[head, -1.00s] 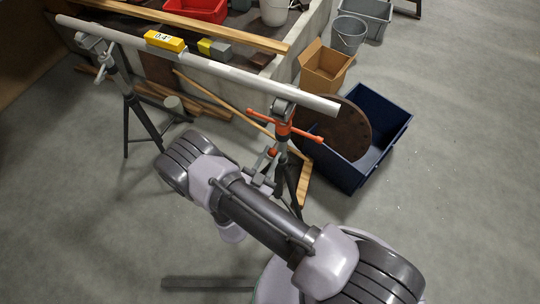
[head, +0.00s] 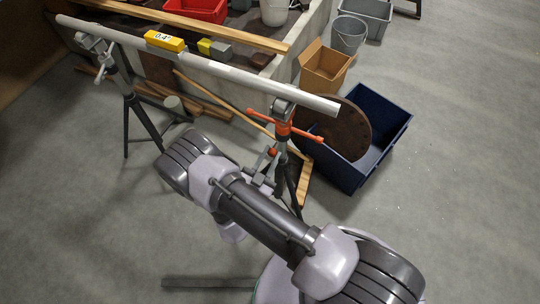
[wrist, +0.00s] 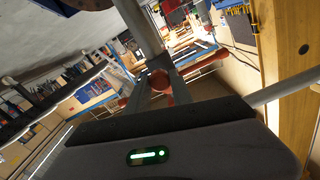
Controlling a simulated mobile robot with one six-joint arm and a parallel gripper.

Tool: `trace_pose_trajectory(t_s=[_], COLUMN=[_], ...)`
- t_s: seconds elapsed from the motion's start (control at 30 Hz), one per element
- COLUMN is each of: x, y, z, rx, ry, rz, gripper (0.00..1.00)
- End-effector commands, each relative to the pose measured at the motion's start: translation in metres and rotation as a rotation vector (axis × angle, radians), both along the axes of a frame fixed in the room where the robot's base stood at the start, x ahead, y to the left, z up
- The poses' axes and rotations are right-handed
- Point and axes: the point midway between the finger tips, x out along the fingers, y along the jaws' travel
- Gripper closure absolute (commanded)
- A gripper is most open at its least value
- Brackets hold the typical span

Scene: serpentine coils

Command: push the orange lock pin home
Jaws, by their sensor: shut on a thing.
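The orange lock pin shows as a small orange-red knob (head: 272,152) on the near tripod stand (head: 284,172), below its orange cross handle (head: 300,133). In the wrist view the round orange-red knob (wrist: 160,80) sits between the fingers of my gripper (wrist: 158,78), in front of the grey stand column (wrist: 138,25). My gripper (head: 268,164) reaches the stand from the near side and is shut on the pin. The pin's shaft is hidden, so I cannot tell how deep it sits.
A long grey pipe (head: 220,70) rests across the near stand and a far stand (head: 118,70), with a yellow level (head: 165,41) on it. A blue crate (head: 385,145) and a brown disc (head: 345,130) stand right of the near stand. Open floor lies further right.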

Motion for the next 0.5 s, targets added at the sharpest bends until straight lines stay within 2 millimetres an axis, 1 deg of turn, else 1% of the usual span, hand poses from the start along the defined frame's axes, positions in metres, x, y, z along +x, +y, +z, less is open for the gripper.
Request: trace_pose_trajectory(t_s=[0.07, 0.27, 0.5], x=[0.004, 0.024, 0.024], y=[-0.003, -0.015, -0.014], z=[-0.001, -0.001, 0.0], rx=[0.001, -0.001, 0.0], ry=[0.001, 0.001, 0.0], rz=[-0.002, -0.002, 0.0], gripper=[1.0, 1.0, 1.0])
